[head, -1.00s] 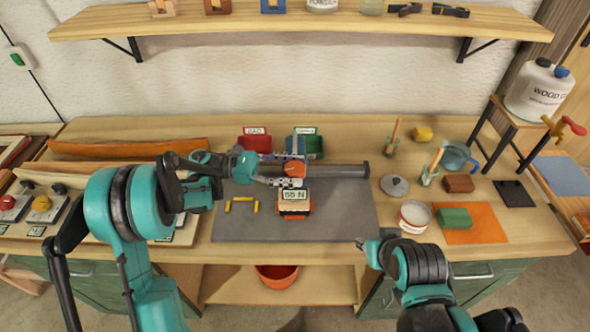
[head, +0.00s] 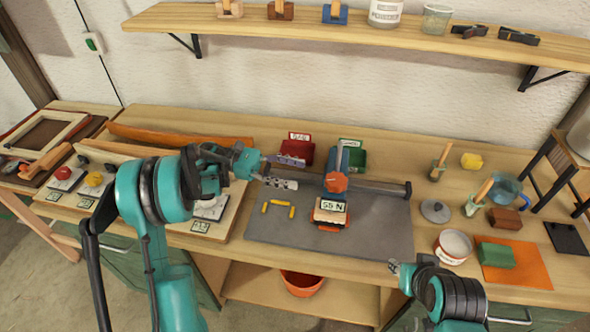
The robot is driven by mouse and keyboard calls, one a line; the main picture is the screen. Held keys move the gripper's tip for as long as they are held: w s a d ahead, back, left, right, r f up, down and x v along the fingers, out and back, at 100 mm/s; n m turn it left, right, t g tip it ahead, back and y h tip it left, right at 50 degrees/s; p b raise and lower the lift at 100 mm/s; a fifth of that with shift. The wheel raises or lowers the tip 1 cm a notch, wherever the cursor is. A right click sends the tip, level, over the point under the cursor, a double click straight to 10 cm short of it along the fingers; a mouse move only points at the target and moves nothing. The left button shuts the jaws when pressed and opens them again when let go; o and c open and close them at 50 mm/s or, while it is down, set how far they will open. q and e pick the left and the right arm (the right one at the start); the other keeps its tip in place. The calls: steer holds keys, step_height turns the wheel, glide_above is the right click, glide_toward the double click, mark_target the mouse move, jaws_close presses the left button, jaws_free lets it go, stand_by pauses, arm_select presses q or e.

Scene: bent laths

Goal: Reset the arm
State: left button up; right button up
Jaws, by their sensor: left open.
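My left gripper (head: 281,172) is open and empty, its fingers pointing right above the left part of the grey mat (head: 340,237). It is just left of the blue test stand (head: 343,162) with its orange-red knob. My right gripper (head: 394,267) is low at the mat's front right edge, seen small and partly hidden by its own arm. I cannot tell whether it is open or shut.
A force gauge reading 55 N (head: 332,206) and short yellow pieces (head: 279,205) lie on the mat. Red (head: 297,150) and green (head: 353,158) bins stand behind. A white tin (head: 453,247) and green block (head: 495,255) are right of the mat. A shelf (head: 350,38) spans the wall.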

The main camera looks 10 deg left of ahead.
arm_select(q)
steer(key=w+a+r+n+t+y, duration=0.1)
steer(key=w+r+n+t+y, duration=0.3)
steer(key=r+n+t, duration=0.8)
steer(key=w+a+r+n+t+y, duration=0.2)
steer(key=w+r+n+t, duration=0.3)
steer(key=r+n+t, duration=0.6)
steer(key=s+a+f+n+g+y, duration=0.2)
steer(key=s+a+f+n+y, duration=0.15)
steer(key=n+y, duration=0.6)
steer(key=s+a+f+n+g+y, duration=0.3)
steer(key=s+a+n+y, duration=0.15)
steer(key=n, duration=0.95)
steer(key=s+d+f+n+g+h, duration=0.1)
steer(key=s+f+n+g, duration=0.3)
steer(key=s+f, duration=0.6)
steer(key=s+d+f+n+g+h, duration=0.1)
steer(key=s+d+f+n+g, duration=0.3)
steer(key=s+f, duration=0.6)
steer(key=shift+s+f+g, duration=0.35)
steer(key=shift+s+g, duration=0.1)
steer(key=shift+g, duration=0.25)
